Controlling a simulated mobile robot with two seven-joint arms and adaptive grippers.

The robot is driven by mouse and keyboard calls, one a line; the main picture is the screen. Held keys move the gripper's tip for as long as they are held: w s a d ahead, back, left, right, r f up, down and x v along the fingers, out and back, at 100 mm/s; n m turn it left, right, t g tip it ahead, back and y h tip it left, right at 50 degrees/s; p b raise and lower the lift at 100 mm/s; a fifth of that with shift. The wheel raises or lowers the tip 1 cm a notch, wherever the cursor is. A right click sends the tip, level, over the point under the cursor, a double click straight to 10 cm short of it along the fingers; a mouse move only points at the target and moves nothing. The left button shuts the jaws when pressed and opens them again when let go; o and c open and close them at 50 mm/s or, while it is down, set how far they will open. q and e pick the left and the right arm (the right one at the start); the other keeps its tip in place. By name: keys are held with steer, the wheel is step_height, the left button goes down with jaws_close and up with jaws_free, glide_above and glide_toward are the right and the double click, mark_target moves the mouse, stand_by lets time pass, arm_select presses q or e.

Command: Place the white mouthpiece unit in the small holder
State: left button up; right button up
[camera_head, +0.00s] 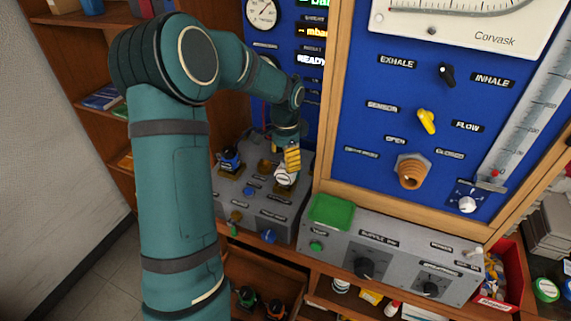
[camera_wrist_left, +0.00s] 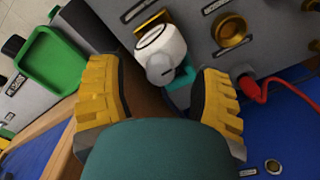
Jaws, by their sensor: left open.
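The white mouthpiece unit (camera_wrist_left: 160,48) has a dark ring line and a grey end. It stands at a gold-coloured base (camera_wrist_left: 148,22) on the grey panel; I cannot tell how deep it sits. It also shows in the head view (camera_head: 284,178), just below the yellow fingers. My left gripper (camera_wrist_left: 160,92) is open, its yellow fingers apart, with the unit beyond and between them. In the head view the left gripper (camera_head: 292,160) is over the grey box. A teal piece (camera_wrist_left: 182,78) shows beside the unit. My right gripper is not in view.
An empty brass ring (camera_wrist_left: 231,32) is on the panel, with a red plug and cable (camera_wrist_left: 250,88) near it. A green tray (camera_head: 332,211) lies on the right-hand grey console (camera_head: 390,252). A blue panel with knobs (camera_head: 440,110) rises behind. A dark unit (camera_head: 230,160) stands left.

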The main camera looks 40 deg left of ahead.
arm_select(q)
step_height(320, 180, up, 9)
steer(key=shift+p, duration=0.35)
stand_by(0.5)
